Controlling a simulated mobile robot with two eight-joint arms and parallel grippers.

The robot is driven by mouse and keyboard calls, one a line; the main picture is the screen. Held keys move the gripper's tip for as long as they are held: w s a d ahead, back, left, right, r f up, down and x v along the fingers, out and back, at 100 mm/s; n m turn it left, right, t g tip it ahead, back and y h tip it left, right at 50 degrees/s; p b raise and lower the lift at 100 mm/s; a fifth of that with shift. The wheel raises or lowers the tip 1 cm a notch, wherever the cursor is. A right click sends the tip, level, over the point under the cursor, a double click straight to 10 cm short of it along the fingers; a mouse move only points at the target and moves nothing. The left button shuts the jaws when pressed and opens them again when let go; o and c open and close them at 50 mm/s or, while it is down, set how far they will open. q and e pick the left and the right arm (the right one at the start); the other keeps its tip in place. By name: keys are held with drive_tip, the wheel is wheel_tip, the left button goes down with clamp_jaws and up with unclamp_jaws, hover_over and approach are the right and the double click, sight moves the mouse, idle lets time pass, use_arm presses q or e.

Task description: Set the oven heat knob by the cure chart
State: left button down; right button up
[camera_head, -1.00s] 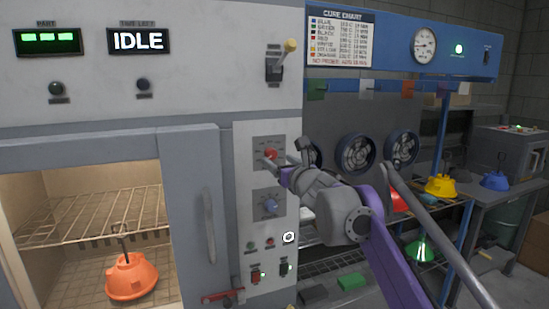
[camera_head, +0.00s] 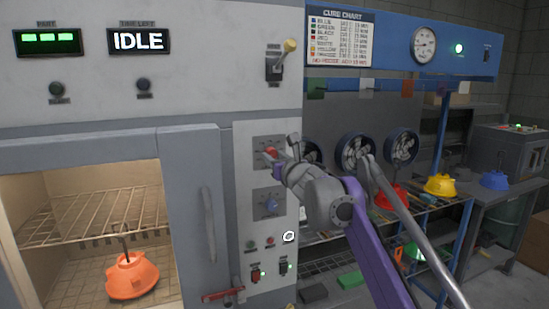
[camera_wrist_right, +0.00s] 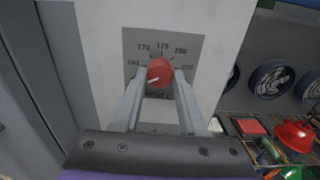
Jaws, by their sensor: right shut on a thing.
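The red heat knob (camera_head: 271,153) is on the oven's light control panel; it also shows in the right wrist view (camera_wrist_right: 160,71). My right gripper (camera_wrist_right: 159,76) is shut on it, one finger on each side. A printed scale plate (camera_wrist_right: 189,42) with numbers surrounds the knob. The white mark on the knob sits at its lower left; its exact setting is hard to read. The cure chart (camera_head: 340,39) hangs at upper right, with coloured rows too small to read surely. My left gripper is out of view.
The oven (camera_head: 184,67) display (camera_head: 139,40) reads IDLE. An orange hood (camera_head: 133,275) is inside its open chamber. A door handle (camera_head: 208,225) and lever (camera_head: 289,48) flank the panel. Red (camera_head: 390,197), yellow (camera_head: 439,185) and blue (camera_head: 494,180) hoods are at right.

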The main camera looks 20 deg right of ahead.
clamp_jaws()
